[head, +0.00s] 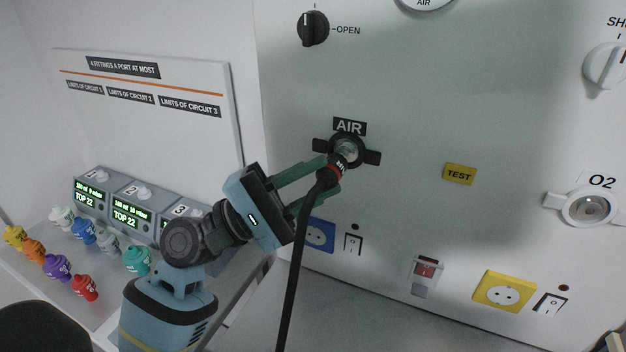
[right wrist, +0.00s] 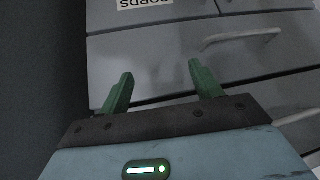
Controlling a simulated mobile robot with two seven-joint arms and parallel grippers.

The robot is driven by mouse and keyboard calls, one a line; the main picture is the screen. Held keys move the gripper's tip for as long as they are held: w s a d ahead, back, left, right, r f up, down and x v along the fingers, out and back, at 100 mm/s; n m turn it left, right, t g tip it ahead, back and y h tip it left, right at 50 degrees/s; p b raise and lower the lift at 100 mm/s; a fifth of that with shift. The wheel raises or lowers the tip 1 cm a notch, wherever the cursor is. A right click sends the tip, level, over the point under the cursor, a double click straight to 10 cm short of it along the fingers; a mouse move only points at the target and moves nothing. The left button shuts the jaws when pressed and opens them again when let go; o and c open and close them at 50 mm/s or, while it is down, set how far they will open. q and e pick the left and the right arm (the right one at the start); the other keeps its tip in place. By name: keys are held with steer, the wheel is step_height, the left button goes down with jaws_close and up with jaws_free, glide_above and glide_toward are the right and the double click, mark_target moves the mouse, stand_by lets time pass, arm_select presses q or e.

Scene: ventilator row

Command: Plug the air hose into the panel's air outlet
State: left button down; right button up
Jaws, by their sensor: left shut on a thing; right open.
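The air hose (head: 292,260) is black with a red band near its end and hangs down from my left gripper (head: 331,176). My left gripper is shut on the hose's end, just in front of the panel. The air outlet (head: 346,150) is a dark round port with two side lugs under the AIR label on the white panel (head: 430,110). The hose's tip is at the outlet's lower front and overlaps it; I cannot tell whether it is seated. My right gripper (right wrist: 162,88) is open and empty in the right wrist view, facing grey drawers.
An O2 outlet (head: 589,208) is at the right of the panel. A knob (head: 313,28) marked OPEN is above the air outlet. Sockets and switches line the panel's lower part. Several coloured fittings (head: 82,231) stand on a shelf at left. Grey drawers (right wrist: 180,50) face my right gripper.

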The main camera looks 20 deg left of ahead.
arm_select(q)
steer(key=shift+w, duration=0.4)
arm_select(e)
steer(key=shift+w, duration=0.1)
arm_select(q)
steer(key=shift+w, duration=0.7)
arm_select(e)
steer(key=shift+f, duration=0.15)
stand_by(0.3)
steer(key=shift+s, duration=0.2)
stand_by(0.4)
arm_select(q)
steer(key=c, duration=1)
jaws_free()
steer(key=shift+c, duration=0.2)
steer(key=b+v, duration=0.3)
steer(key=v, duration=0.4)
steer(key=shift+s+a+f, duration=0.2)
steer(key=shift+s+a, duration=0.05)
arm_select(e)
steer(key=f, duration=0.1)
steer(key=s+f, duration=0.1)
steer(key=f, duration=0.1)
steer(key=shift+s+a+f+g, duration=0.1)
steer(key=shift+g, duration=0.2)
